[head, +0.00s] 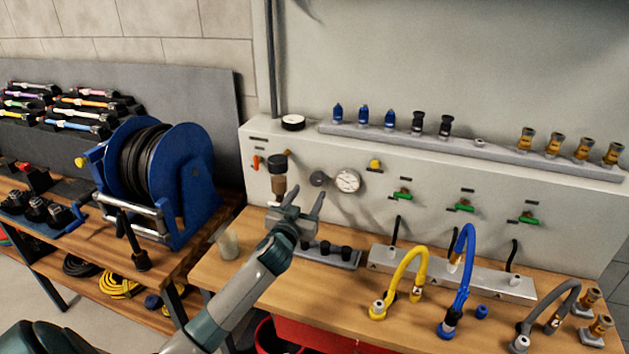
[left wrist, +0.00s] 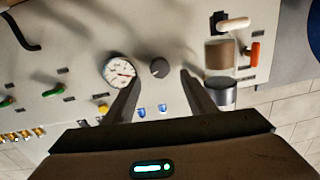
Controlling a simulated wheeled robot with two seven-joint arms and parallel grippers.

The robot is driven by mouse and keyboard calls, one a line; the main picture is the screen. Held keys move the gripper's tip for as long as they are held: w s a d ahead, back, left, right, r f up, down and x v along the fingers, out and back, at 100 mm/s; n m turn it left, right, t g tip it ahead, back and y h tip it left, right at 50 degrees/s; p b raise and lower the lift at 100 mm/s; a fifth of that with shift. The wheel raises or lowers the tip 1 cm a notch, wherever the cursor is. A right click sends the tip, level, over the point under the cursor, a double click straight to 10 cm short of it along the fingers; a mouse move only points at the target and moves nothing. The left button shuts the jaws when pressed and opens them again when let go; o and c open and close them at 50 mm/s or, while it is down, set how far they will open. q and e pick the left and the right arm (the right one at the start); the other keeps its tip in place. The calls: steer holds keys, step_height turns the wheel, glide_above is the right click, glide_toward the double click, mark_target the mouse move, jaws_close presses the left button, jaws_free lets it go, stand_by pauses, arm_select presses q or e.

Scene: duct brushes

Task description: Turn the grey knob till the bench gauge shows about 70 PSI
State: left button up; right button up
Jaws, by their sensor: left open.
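The grey knob (head: 319,179) sits on the pale panel, just left of the round white bench gauge (head: 347,181). In the left wrist view the knob (left wrist: 159,68) shows between and beyond my fingertips, and the gauge (left wrist: 118,71) is beside it on the left. The gauge's needle shows there, but I cannot read its value. My left gripper (head: 296,200) is open and empty, in front of the panel and a little below and left of the knob in the head view. In the left wrist view its fingers (left wrist: 160,82) are spread apart. My right gripper is not in view.
A filter with a dark cap (head: 278,172) stands out from the panel left of the knob, close to my left gripper. An orange lever (head: 256,162) and a yellow button (head: 374,165) are nearby. Yellow (head: 405,275) and blue (head: 463,270) hoses stand on the bench.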

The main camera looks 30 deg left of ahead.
mark_target(316, 181)
arm_select(q)
steer(key=shift+p+x, duration=0.65)
steer(key=shift+x, duration=2.75)
steer(key=c, duration=1)
